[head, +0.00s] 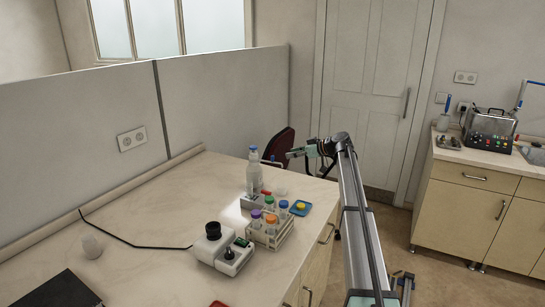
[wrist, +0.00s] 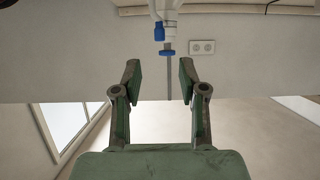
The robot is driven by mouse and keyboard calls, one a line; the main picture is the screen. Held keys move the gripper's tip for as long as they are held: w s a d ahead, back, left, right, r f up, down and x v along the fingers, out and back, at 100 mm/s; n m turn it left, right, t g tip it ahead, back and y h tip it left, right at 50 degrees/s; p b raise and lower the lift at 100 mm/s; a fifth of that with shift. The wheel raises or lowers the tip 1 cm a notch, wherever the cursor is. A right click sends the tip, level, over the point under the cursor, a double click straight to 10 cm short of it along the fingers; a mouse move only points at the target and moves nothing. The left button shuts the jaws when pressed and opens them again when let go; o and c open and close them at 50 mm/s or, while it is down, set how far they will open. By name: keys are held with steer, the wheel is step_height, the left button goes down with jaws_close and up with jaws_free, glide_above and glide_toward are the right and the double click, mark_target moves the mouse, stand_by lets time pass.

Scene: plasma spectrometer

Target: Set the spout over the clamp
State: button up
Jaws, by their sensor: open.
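My gripper (wrist: 159,80) is open and empty in the wrist view, with its two green fingers wide apart. Beyond the fingertips, the wrist view shows a white fitting with blue parts (wrist: 167,48) and a thin grey rod (wrist: 168,82); I cannot tell whether this is the spout. In the head view my gripper (head: 292,154) is above the far right end of the bench, right of a clear bottle (head: 254,180) with a blue top. No part is clearly recognisable as the clamp.
A tube rack (head: 270,235) with several coloured caps stands beside a white device with a black knob (head: 213,230). A red chair (head: 281,145) is behind. The left bench top is mostly clear.

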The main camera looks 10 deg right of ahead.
mark_target(273, 157)
steer(key=p+x, duration=0.3)
steer(key=x, duration=0.8)
steer(key=shift+f, duration=0.1)
jaws_close()
